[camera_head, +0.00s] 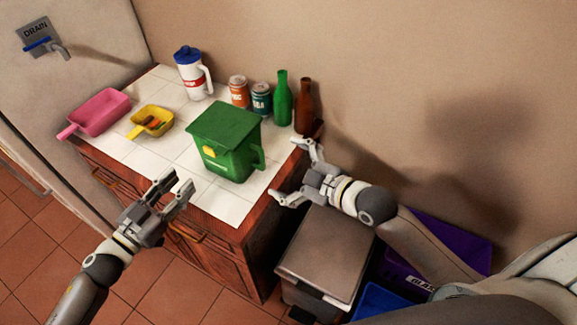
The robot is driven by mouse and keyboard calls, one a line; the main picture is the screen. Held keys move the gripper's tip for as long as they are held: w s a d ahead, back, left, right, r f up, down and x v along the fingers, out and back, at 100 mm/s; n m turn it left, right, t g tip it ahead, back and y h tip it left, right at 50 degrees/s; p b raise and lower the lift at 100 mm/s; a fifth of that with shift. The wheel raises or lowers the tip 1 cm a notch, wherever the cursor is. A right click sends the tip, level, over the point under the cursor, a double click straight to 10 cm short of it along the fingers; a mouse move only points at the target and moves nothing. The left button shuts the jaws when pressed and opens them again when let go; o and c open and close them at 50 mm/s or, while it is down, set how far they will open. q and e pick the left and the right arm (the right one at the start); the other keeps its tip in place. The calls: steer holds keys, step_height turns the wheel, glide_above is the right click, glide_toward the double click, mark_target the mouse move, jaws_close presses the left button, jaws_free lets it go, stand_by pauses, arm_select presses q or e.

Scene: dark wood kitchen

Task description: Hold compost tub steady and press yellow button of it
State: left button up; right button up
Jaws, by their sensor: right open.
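The green compost tub (227,141) stands upright on the white tiled counter top, its lid shut and a handle on its right side. A yellow button (208,152) shows on its front face. My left gripper (175,187) is in front of the counter, below and left of the tub, with its fingers apart and nothing between them. My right gripper (285,171) is open and empty to the right of the tub, near the counter's right edge, apart from the tub's handle.
On the counter (200,190) stand a pink scoop (98,112), a yellow scoop (151,122) with brown bits, a white jug (192,77), two cans (239,92), a green bottle (282,98) and a brown bottle (305,105). A grey lidded bin (325,255) stands right of the cabinet.

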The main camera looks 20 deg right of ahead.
mark_target(249, 151)
steer(key=x, duration=1)
steer(key=shift+w+a+r, duration=0.15)
steer(key=shift+w+a, duration=0.15)
steer(key=shift+a, duration=0.05)
